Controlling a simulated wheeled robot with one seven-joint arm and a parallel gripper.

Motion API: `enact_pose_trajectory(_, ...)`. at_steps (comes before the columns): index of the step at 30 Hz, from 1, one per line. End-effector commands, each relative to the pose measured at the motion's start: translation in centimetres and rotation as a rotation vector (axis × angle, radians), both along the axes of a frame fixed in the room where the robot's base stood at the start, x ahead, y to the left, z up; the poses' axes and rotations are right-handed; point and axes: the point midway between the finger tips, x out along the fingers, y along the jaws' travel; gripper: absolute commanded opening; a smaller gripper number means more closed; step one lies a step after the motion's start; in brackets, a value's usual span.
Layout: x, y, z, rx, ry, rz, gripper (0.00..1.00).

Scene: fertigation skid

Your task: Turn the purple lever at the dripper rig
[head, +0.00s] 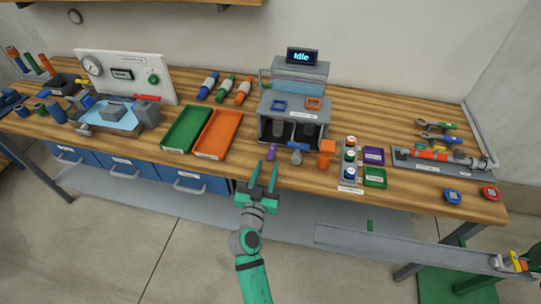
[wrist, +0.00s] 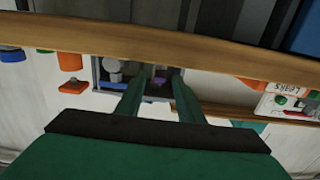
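The dripper rig (head: 294,103) is a grey unit on the workbench with two dark bays and a screen reading "Idle". A small purple lever (head: 271,152) sits at the front of its left bay, near the bench's front edge. My green gripper (head: 264,169) is open and empty, with two fingers pointing towards the bench, just short of the lever in the head view. In the wrist view, a purple part (wrist: 160,86) shows dimly between the spread fingers (wrist: 158,95), partly in shadow. I see no contact.
A blue-grey handle (head: 296,150) and an orange block (head: 327,153) stand right of the lever. Green (head: 187,129) and orange trays (head: 218,134) lie to the left. A rack of bottles (head: 350,165) is further right. The bench's wooden edge (wrist: 150,45) crosses the wrist view.

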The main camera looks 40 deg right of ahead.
Motion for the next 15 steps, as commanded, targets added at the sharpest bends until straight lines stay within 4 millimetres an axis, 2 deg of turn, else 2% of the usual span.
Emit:
enact_pose_trajectory(7,2.7,-3.3,0.1,0.001,-0.002,0.000,0.34)
enact_pose_trajectory(15,4.2,-4.8,0.0,0.001,-0.002,0.002,0.34)
